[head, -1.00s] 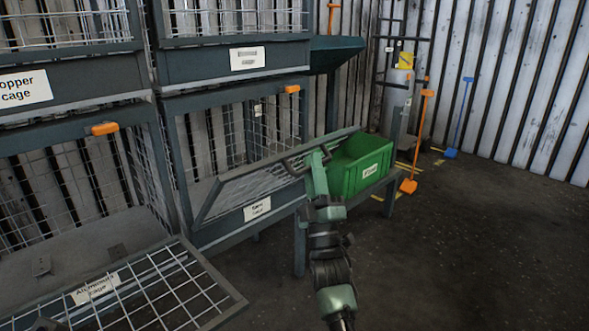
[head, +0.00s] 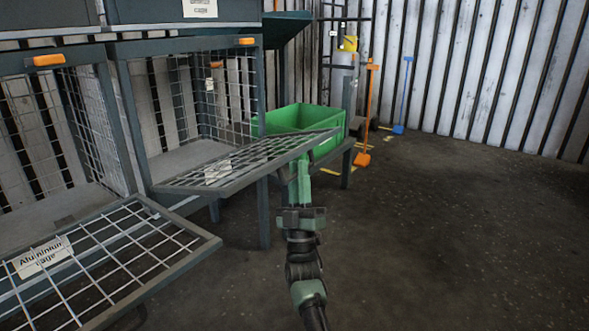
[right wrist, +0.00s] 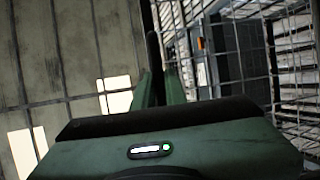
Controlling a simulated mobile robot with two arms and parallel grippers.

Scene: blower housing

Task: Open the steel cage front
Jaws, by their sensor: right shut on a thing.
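The steel cage front (head: 250,165) is a mesh panel in a dark frame. It is swung down and outward to nearly level, its free edge slightly raised, with the cage (head: 190,155) open behind it. Its white label is too small to read. My right gripper (head: 303,163) is shut on the handle at the front's outer edge. The exact contact is partly hidden. My left gripper is not in view.
The aluminium cage front (head: 110,255) hangs open and level at the lower left. A green bin (head: 300,118) stands on a low table just behind the steel cage front. An orange latch (head: 247,41) is on the cage's top frame. The floor to the right is clear.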

